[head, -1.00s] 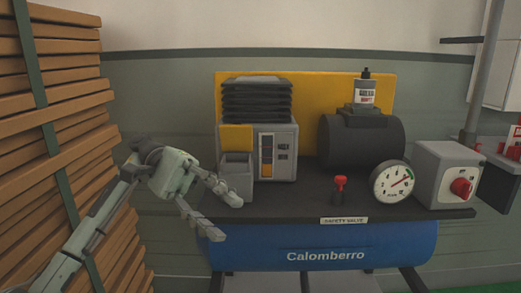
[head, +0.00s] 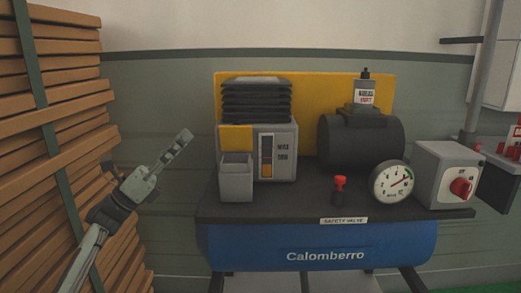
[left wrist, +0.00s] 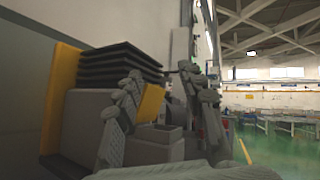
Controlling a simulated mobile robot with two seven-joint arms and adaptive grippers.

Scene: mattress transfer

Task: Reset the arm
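My left arm comes in from the left in the head view. Its grey-green gripper (head: 180,143) points up and to the right, in front of the wall and left of the compressor (head: 325,245). It is seen nearly edge-on there and touches nothing that I can see. In the left wrist view the two fingers of the gripper (left wrist: 170,88) stand well apart with nothing held between them. My right arm and gripper are not in view.
Stacked wooden planks (head: 60,120) stand close on the left. On the compressor are a grey open box (head: 236,180), a black ribbed block (head: 256,98), a red safety valve (head: 340,183), a gauge (head: 391,183) and a red-knobbed switch box (head: 445,172). The wall between planks and compressor is clear.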

